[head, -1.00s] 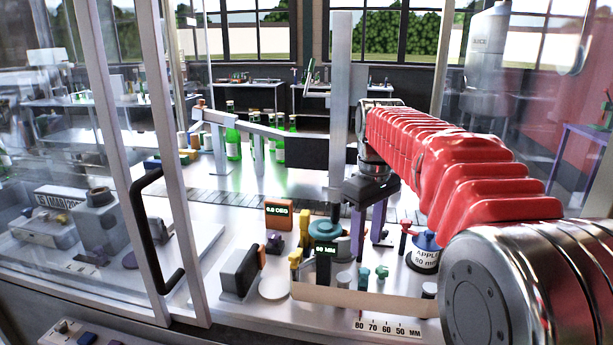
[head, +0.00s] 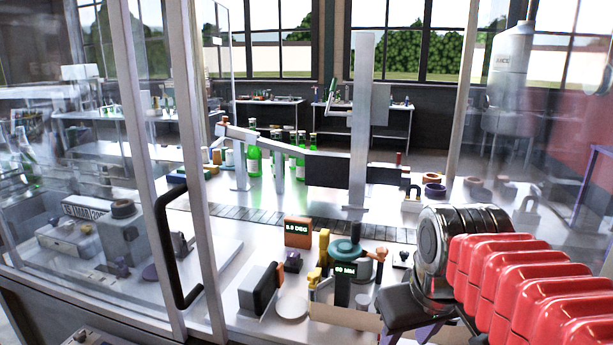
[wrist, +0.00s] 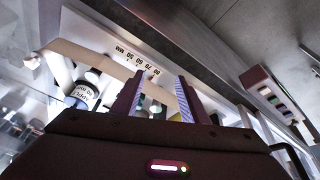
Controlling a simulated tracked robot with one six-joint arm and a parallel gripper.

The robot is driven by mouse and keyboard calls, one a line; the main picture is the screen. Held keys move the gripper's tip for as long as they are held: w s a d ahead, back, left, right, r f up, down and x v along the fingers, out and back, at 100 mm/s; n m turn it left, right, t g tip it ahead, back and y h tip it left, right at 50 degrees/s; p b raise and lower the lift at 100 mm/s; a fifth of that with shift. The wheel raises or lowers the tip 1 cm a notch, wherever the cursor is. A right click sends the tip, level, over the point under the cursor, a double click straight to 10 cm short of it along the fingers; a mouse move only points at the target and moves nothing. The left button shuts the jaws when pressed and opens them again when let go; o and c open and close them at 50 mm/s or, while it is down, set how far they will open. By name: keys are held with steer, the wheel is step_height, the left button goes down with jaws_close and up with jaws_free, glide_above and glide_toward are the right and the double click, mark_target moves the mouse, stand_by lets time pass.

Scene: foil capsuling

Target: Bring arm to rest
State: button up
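My arm, in red ribbed covers (head: 530,270), reaches in from the lower right of the head view. Its dark gripper (head: 425,325) hangs low at the right front of the white worktop (head: 225,225), partly cut off by the bottom edge. In the wrist view, the two purple fingers with ribbed pale pads (wrist: 160,98) stand apart with nothing held between them. Beyond them lie a beige strip and a millimetre scale (wrist: 138,60). A labelled bottle-like container (wrist: 85,92) shows left of the fingers.
A teal round fixture (head: 344,248) and a millimetre display (head: 344,282) stand left of my gripper. A tall grey post (head: 361,130) rises behind. Green bottles (head: 254,160) stand further back. A framed glass door with a black handle (head: 165,245) is at left.

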steer(key=s+f+m+t, duration=0.1)
steer(key=s+f+m, duration=0.1)
steer(key=s+f, duration=0.4)
steer(key=shift+s+a+t, duration=0.15)
steer(key=shift+s+t, duration=0.15)
steer(key=shift+s, duration=0.5)
stand_by(1.3)
